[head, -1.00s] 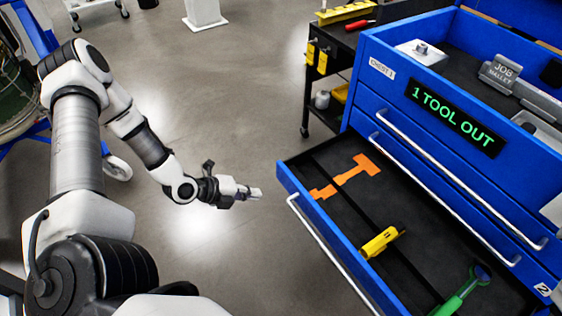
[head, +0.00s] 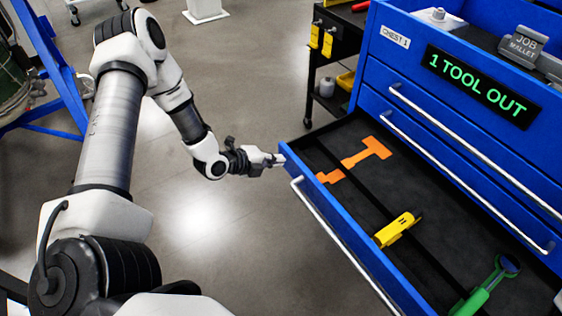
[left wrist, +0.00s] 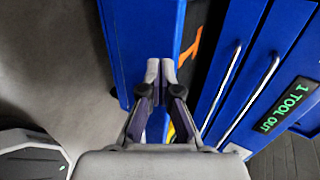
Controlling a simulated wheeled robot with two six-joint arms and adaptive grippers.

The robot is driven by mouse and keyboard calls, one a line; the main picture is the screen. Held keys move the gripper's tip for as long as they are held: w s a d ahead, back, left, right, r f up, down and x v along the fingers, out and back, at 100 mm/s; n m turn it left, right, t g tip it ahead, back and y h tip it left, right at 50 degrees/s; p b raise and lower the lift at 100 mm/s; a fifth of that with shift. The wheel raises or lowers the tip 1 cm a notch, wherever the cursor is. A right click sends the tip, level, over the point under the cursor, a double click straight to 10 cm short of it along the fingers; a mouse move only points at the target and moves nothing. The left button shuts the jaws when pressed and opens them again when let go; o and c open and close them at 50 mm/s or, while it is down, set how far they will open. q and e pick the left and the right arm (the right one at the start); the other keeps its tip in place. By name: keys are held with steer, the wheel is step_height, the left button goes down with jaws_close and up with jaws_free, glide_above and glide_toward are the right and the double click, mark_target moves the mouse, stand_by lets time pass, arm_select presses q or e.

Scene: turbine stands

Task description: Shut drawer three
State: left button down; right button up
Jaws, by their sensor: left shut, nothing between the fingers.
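The open drawer (head: 338,240) sticks out of the blue chest (head: 379,72), below two shut drawers with silver handles. Its number is not readable here. In it lie a yellow tool (head: 398,229), a green-handled tool (head: 478,298) and an orange T-shaped patch (head: 365,155). My left gripper (head: 279,160) is shut and empty, with its tips at the far left corner of the drawer front; contact is not certain. In the left wrist view the closed fingertips (left wrist: 160,68) lie over the blue drawer front (left wrist: 140,25). My right gripper is not in view.
A sign on the chest (head: 478,87) reads "1 TOOL OUT". A dark cart (head: 340,45) stands behind, and a blue frame (head: 55,70) is at far left. The floor left of the drawer is clear.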

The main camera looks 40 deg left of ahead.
arm_select(q)
steer(key=shift+w+d, duration=0.3)
steer(key=shift+w, duration=0.45)
steer(key=shift+w, duration=0.1)
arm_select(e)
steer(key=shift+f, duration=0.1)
